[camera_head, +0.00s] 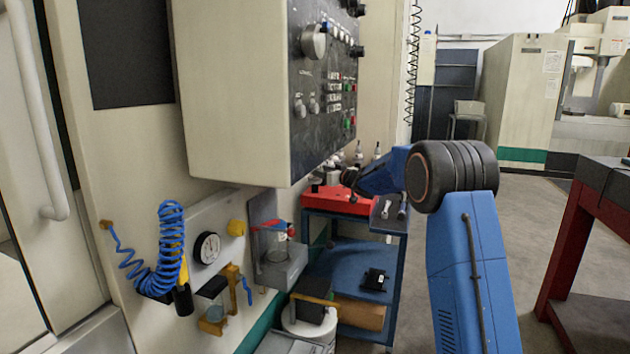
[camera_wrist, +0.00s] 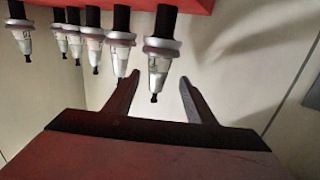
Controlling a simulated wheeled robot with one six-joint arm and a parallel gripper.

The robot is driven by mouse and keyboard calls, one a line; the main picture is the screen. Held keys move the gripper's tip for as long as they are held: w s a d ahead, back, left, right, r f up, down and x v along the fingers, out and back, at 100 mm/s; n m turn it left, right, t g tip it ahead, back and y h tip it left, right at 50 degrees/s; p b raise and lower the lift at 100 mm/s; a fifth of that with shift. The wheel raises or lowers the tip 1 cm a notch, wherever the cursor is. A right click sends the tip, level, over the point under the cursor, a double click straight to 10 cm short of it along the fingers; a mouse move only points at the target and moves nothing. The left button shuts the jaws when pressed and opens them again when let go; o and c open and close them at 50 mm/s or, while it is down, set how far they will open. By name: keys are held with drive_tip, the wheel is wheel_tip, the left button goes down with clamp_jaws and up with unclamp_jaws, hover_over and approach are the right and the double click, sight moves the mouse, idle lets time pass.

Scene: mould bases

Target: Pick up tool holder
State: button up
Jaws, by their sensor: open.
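Several tool holders with silver bodies and black ends sit in a row on a red rack (camera_wrist: 225,5) in the wrist view. The nearest tool holder (camera_wrist: 160,62) appears between the two fingertips of my gripper (camera_wrist: 158,78). The fingers are spread apart, with visible space on both sides of it, and I cannot tell how deep it sits between them. Another tool holder (camera_wrist: 120,58) is just left of the left finger. In the head view, the red rack (camera_head: 338,203) lies on a blue cart, and my gripper is small and dark there.
The blue cart (camera_head: 345,262) has a lower shelf with a small black item (camera_head: 374,279). The machine's control panel (camera_head: 325,85) overhangs the rack's left side. A red-legged table (camera_head: 560,250) stands at the right. Open floor (camera_head: 525,200) lies between.

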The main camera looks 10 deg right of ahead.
drive_tip(key=x, duration=0.4)
drive_tip(key=shift+w, duration=0.45)
clamp_jaws()
idle(1.0)
drive_tip(key=shift+r, duration=0.1)
